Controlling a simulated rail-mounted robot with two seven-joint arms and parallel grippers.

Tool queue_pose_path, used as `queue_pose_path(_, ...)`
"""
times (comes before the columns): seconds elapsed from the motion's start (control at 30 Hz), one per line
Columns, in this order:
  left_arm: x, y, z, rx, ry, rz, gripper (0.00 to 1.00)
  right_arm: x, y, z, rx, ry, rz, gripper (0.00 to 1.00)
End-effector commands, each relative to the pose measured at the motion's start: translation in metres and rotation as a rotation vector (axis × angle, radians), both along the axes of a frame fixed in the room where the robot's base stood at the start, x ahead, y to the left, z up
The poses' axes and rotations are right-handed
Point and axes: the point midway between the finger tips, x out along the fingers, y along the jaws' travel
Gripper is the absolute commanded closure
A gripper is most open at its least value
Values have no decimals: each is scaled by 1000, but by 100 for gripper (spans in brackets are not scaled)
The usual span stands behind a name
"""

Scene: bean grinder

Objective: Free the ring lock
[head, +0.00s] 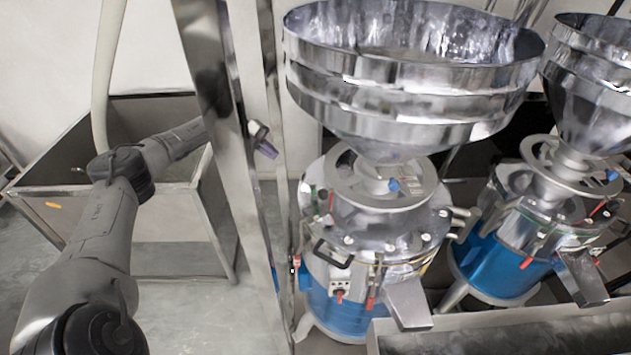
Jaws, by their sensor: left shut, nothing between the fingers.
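A blue and silver grinder (345,308) stands right of centre under a wide steel hopper (420,105). A grey metal ring (340,185) with a blue knob (394,185) surrounds its neck; I cannot tell whether this is the ring lock. Small clamps and red-handled levers sit around the housing. My left arm reaches in from the left and passes behind a steel post. My left gripper (266,145) shows just right of that post, partly hidden, shut and empty, apart from the grinder. My right gripper is not in view.
Steel posts (228,115) stand between my left arm and the grinder. A second grinder (497,262) with its own hopper is at the right. A metal trough (520,325) runs along the front right. A steel bin (45,190) stands at the left.

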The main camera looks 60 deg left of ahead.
Motion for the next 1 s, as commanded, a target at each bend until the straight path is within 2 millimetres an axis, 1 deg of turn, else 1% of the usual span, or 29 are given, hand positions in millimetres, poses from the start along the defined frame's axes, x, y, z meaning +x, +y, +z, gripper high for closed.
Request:
queue_pose_path(0.1, 4, -2, 2, -158, 202, 165, 100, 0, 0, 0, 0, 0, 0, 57)
queue_pose_path(0.3, 8, 1, 4, -440, 554, 455, 100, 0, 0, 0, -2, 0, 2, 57)
queue_pose_path(0.5, 11, 3, 4, -683, 858, 695, 100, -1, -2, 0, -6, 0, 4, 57)
queue_pose_path(0.6, 11, 3, 4, -773, 975, 781, 100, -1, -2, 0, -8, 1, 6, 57)
queue_pose_path(0.8, 12, 3, 4, -882, 1120, 882, 100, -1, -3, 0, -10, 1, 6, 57)
queue_pose_path(1.0, 17, -4, -1, -911, 1160, 908, 100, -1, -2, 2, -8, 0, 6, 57)
